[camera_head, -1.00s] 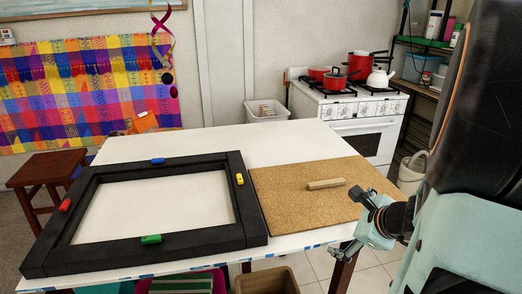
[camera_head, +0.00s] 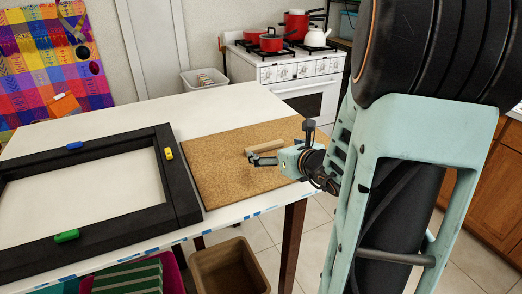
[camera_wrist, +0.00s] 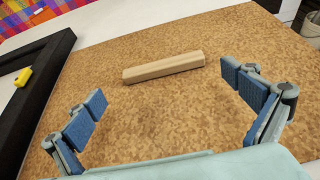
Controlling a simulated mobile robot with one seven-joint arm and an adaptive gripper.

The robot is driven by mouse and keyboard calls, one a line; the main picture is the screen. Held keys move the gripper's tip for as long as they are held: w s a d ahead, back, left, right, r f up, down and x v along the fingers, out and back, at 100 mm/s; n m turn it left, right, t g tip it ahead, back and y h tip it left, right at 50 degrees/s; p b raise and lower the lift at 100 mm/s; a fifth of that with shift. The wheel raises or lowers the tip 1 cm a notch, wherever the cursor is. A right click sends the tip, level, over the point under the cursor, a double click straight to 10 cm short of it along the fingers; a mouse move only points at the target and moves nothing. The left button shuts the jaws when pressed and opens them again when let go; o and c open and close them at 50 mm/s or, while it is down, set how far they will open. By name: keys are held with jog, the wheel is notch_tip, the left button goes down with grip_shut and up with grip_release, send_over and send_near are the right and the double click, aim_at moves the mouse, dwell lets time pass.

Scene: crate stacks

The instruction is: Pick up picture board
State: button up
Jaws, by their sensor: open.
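The picture board appears to be the flat brown cork board (camera_head: 225,175), lying on the white table. A light wooden bar (camera_head: 268,146) sits on it like a handle. In the wrist view the bar (camera_wrist: 164,67) lies ahead of my fingers, tilted slightly up to the right, on the cork surface (camera_wrist: 150,115). My gripper (camera_head: 286,147) is over the right part of the board, close to the bar. Its blue-padded fingers (camera_wrist: 165,92) are wide apart with nothing between them. In the head view my gripper covers the bar's right end.
A black frame (camera_head: 180,190) with small coloured clips lies left of the board on the white table (camera_head: 190,112). A brown bin (camera_head: 230,268) stands below the table's front edge. A white stove (camera_head: 300,85) with red pots stands behind. The table behind the board is clear.

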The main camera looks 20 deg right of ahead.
aim_at(266, 146)
jog(key=shift+x, duration=2.9)
jog(key=shift+d, duration=0.1)
jog(key=shift+s, duration=0.1)
jog(key=c, duration=1.3)
jog(key=shift+c, duration=0.4)
jog(key=shift+r, duration=0.1)
